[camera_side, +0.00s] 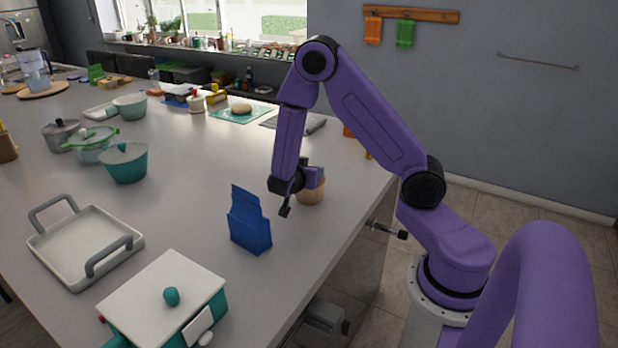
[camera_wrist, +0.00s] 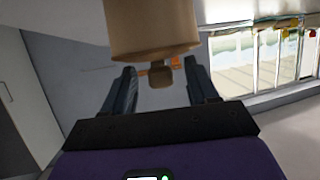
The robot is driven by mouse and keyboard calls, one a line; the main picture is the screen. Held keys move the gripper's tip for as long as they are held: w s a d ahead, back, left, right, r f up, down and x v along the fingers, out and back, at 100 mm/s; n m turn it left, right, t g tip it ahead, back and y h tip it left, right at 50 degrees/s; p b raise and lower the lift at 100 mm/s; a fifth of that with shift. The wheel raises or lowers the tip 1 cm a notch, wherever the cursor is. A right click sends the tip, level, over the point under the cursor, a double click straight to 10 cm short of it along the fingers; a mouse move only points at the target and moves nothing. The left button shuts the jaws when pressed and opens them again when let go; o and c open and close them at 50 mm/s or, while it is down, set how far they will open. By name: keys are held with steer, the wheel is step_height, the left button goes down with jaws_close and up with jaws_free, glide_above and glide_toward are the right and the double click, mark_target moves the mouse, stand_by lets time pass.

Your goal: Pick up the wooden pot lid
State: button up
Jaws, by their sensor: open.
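A light-brown wooden round piece (camera_side: 313,194) stands on the counter near its right edge, partly hidden behind my gripper (camera_side: 287,198). In the wrist view, which looks upside down, the wooden piece (camera_wrist: 150,28) is at the top. A small knob (camera_wrist: 160,73) sticks out from it towards my gripper (camera_wrist: 161,82). I take this knobbed piece for the wooden pot lid; I cannot tell whether it is separate from a body below. My gripper is open, with its fingers on either side of the knob in the picture. Contact is not visible.
A blue bag-like packet (camera_side: 248,222) stands close to the left of my gripper. Bowls and pots, including a teal bowl (camera_side: 125,165), are farther back. The middle counter is clear.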

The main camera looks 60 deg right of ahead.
jaws_close()
steer(key=shift+r, duration=0.2)
